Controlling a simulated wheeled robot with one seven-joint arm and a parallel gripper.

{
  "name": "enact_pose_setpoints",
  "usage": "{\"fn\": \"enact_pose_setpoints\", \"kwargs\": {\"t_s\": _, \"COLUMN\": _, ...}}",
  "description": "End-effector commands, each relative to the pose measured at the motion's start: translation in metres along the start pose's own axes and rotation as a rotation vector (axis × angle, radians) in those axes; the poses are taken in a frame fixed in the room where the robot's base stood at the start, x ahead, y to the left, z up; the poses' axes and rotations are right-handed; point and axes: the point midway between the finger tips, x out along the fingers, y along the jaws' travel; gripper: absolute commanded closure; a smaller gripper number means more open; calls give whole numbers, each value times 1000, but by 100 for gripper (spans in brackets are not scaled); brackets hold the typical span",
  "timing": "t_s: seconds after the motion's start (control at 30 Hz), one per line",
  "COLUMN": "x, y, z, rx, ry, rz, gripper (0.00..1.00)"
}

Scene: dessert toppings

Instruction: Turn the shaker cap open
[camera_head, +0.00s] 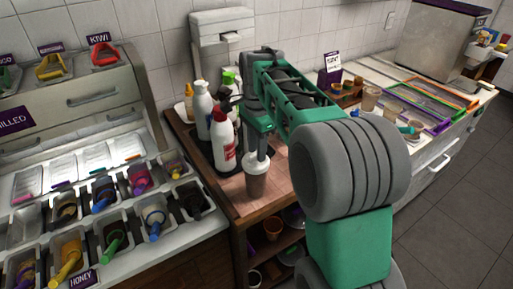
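The cap itself is mostly hidden by the fingers.
Bottles stand just left of the shaker, including a white one with a red label (222,140). Topping bins with coloured spoons (110,235) fill the left counter. Cups (371,98) and coloured trays (425,105) lie right, behind my arm. Bare wood (280,185) shows right of the shaker.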

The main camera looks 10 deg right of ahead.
Motion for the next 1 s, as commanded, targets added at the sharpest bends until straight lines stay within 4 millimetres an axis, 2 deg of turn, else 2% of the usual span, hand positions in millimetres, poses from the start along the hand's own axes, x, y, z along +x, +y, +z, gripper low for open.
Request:
{"fn": "enact_pose_setpoints", "kwargs": {"t_s": 0.27, "x": 4, "y": 0, "z": 0, "rx": -1, "ry": 1, "rz": -2, "gripper": 67}}
{"fn": "enact_pose_setpoints", "kwargs": {"t_s": 0.67, "x": 4, "y": 0, "z": 0, "rx": -1, "ry": 1, "rz": -2, "gripper": 99}}
{"fn": "enact_pose_setpoints", "kwargs": {"t_s": 1.0, "x": 4, "y": 0, "z": 0, "rx": -1, "ry": 1, "rz": -2, "gripper": 100}}
